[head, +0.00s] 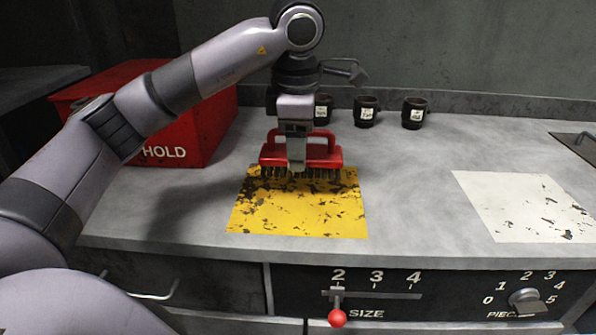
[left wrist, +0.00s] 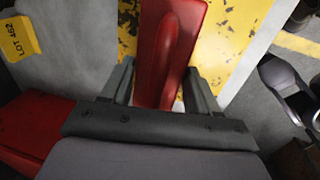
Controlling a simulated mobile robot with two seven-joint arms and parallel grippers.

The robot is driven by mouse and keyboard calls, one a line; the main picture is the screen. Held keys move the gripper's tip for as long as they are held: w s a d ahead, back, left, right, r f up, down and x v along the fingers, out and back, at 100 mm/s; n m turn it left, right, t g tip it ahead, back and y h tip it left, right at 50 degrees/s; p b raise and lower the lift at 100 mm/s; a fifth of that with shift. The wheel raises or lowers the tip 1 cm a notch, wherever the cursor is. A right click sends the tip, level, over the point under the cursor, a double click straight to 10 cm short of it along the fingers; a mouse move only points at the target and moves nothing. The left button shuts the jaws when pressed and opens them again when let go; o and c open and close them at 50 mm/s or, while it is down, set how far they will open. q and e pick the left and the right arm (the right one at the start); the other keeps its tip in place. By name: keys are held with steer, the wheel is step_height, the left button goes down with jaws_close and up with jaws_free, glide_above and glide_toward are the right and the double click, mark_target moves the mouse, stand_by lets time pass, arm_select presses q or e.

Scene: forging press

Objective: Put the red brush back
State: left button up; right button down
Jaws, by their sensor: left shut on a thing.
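The red brush (head: 325,153) has a red handle and dark bristles pointing down. It is over the back edge of the yellow patch (head: 290,215) on the grey bench. I cannot tell whether its bristles touch the patch. My left gripper (head: 297,160) comes down from above and is shut on the brush's handle. In the left wrist view the red brush (left wrist: 172,45) runs up between the two fingers of the left gripper (left wrist: 160,78). The bristles are hidden there. My right gripper is not in view.
A red HOLD box (head: 190,125) stands at the left. Dark labelled cups (head: 366,112) stand along the back. A worn white patch (head: 525,207) lies at the right, with clear grey bench between the patches. A SIZE lever with a red knob (head: 337,318) and a PIECES dial (head: 526,300) are on the front.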

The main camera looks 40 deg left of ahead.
arm_select(q)
step_height(320, 180, down, 4)
steer(key=shift+f+b, duration=0.2)
steer(key=shift+b, duration=0.1)
steer(key=o, duration=1)
steer(key=r+p, duration=0.1)
steer(key=r, duration=0.2)
steer(key=s+r+p, duration=0.1)
steer(key=r, duration=0.3)
steer(key=d+r, duration=0.1)
steer(key=r, duration=0.2)
steer(key=shift+s+r+p, duration=0.25)
steer(key=shift+r+p, duration=0.1)
steer(key=shift+p, duration=0.05)
steer(key=shift+s+d+r, duration=0.1)
steer(key=shift+s+r, duration=0.05)
steer(key=shift+r, duration=0.45)
